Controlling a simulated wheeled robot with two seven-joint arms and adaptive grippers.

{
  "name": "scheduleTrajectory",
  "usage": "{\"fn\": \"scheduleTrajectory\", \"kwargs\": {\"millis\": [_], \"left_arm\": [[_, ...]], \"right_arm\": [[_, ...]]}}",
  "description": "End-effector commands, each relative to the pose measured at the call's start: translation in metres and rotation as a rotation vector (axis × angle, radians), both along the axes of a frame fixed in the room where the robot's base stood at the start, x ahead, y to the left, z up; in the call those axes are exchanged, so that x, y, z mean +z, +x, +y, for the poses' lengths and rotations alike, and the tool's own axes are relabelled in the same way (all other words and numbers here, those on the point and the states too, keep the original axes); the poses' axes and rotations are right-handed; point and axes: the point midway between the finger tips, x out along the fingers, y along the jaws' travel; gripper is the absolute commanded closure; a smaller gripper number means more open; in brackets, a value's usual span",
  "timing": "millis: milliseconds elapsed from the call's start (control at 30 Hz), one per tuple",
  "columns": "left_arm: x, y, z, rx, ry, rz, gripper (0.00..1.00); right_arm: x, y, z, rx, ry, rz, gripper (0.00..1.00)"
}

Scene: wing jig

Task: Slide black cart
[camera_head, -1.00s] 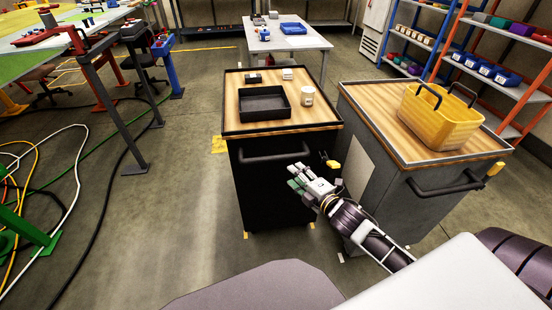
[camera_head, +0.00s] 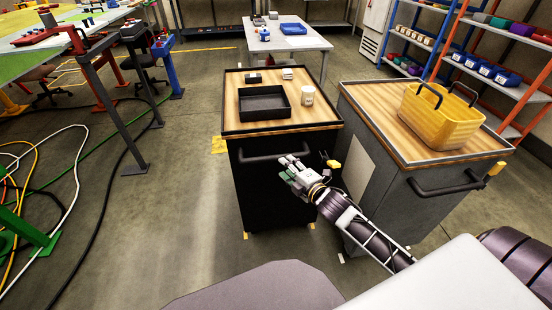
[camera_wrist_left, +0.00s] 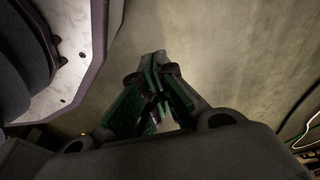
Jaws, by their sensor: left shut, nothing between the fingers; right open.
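The black cart (camera_head: 262,195) stands in the middle of the head view, with a wooden top and a dark handle (camera_head: 274,157) across its near side. My right gripper (camera_head: 284,166) is open and empty, just in front of the cart near the right part of the handle. I cannot tell whether a finger touches the handle. My left gripper (camera_wrist_left: 157,90) shows only in the left wrist view, shut and empty above bare floor.
A black tray (camera_head: 264,103) and a white cup (camera_head: 308,95) sit on the black cart. A grey cart (camera_head: 385,195) with a yellow basket (camera_head: 440,115) stands close on its right. Floor (camera_head: 180,200) to the left is clear, with cables (camera_head: 85,190) farther left.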

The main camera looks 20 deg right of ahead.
Motion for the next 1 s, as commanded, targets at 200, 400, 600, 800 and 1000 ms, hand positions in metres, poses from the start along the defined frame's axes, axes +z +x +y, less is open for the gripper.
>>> {"fn": "scheduleTrajectory", "kwargs": {"millis": [200,400,600,800,1000], "left_arm": [[0.002,-0.003,-0.002,0.0,-0.001,0.012,1.0],[0.005,-0.003,-0.004,-0.001,-0.003,0.015,1.0],[0.009,0.002,-0.006,-0.001,-0.004,0.015,1.0],[0.016,0.008,-0.008,-0.002,-0.006,0.013,1.0],[0.021,0.014,-0.01,-0.003,-0.008,0.01,1.0]], "right_arm": [[-0.003,0.015,0.002,-0.001,0.002,-0.002,0.57],[-0.004,0.028,0.004,0.0,0.001,-0.002,0.57],[-0.007,0.041,0.007,0.0,0.001,-0.002,0.57],[-0.01,0.054,0.009,-0.001,0.002,-0.002,0.57],[-0.012,0.068,0.011,0.0,0.001,-0.002,0.57]]}}
